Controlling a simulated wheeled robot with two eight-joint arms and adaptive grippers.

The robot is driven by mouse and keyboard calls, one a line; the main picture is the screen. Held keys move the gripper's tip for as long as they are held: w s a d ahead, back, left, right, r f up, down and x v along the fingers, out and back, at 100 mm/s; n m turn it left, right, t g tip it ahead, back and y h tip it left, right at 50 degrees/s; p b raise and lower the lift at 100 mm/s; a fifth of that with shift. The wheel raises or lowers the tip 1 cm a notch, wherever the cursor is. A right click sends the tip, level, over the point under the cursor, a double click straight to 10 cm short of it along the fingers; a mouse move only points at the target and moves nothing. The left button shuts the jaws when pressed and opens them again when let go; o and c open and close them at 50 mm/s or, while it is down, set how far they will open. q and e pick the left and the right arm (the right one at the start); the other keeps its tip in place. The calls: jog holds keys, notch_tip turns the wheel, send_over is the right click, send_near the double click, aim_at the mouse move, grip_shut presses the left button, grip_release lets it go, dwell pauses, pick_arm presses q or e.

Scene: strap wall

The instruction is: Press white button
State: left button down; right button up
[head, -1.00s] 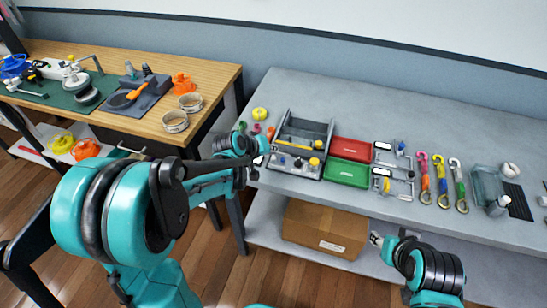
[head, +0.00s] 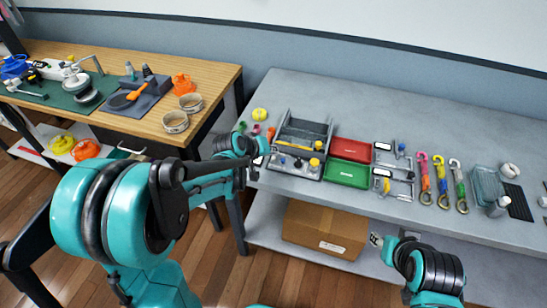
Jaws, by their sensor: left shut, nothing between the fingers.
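A grey control panel (head: 293,174) lies at the left front of the grey table, with several small knobs and buttons on it. A small pale button (head: 282,160) seems to be at its left part; it is too small to be sure of its colour. A yellow knob (head: 314,162) is at its right part. My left gripper (head: 264,148) is shut and empty at the panel's left edge, close to the pale button; I cannot tell whether it touches. My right gripper (head: 377,240) is low in front of the table, its fingers too small to read.
A grey tray (head: 303,127) stands behind the panel. Red (head: 351,150) and green (head: 348,173) trays lie to its right, then coloured straps (head: 441,180) with hooks. A cardboard box (head: 325,228) is on the shelf below. The back of the table is clear.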

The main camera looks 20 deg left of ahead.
aim_at(272, 161)
pick_arm(q)
jog(key=shift+f+b, duration=0.35)
jog(key=shift+f, duration=0.05)
jog(key=shift+f+b, duration=0.35)
jog(key=shift+f, duration=0.05)
dwell(0.5)
jog(key=shift+r, duration=0.1)
jog(key=shift+r+p, duration=0.7)
jog(key=shift+r, duration=0.05)
notch_tip(272, 161, up, 5)
jog(key=p, duration=0.4)
dwell(0.5)
dwell(0.5)
